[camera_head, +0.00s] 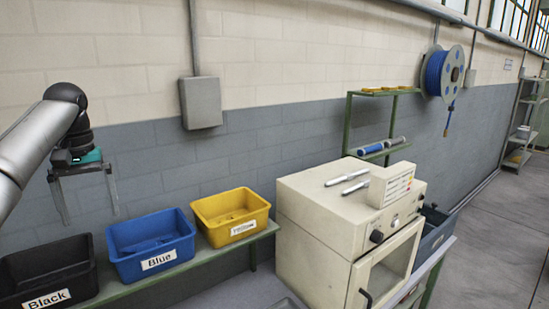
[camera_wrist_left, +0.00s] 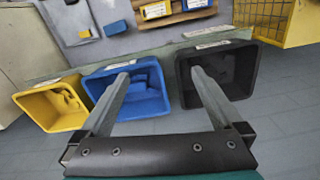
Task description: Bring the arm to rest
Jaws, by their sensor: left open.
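My left arm (camera_head: 35,140) comes in from the left in the head view. My left gripper (camera_head: 90,222) is open and empty, its two fingers pointing down above and behind the black and blue bins. In the left wrist view the left gripper's fingers (camera_wrist_left: 158,80) are spread wide with nothing between them, seen over the blue and black bins. My right gripper is in neither view.
A black bin (camera_head: 45,268), a blue bin (camera_head: 150,240) and a yellow bin (camera_head: 231,212) stand in a row on a green-edged bench. A beige oven (camera_head: 310,235) stands right of them. A grey box (camera_head: 200,103) is on the wall.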

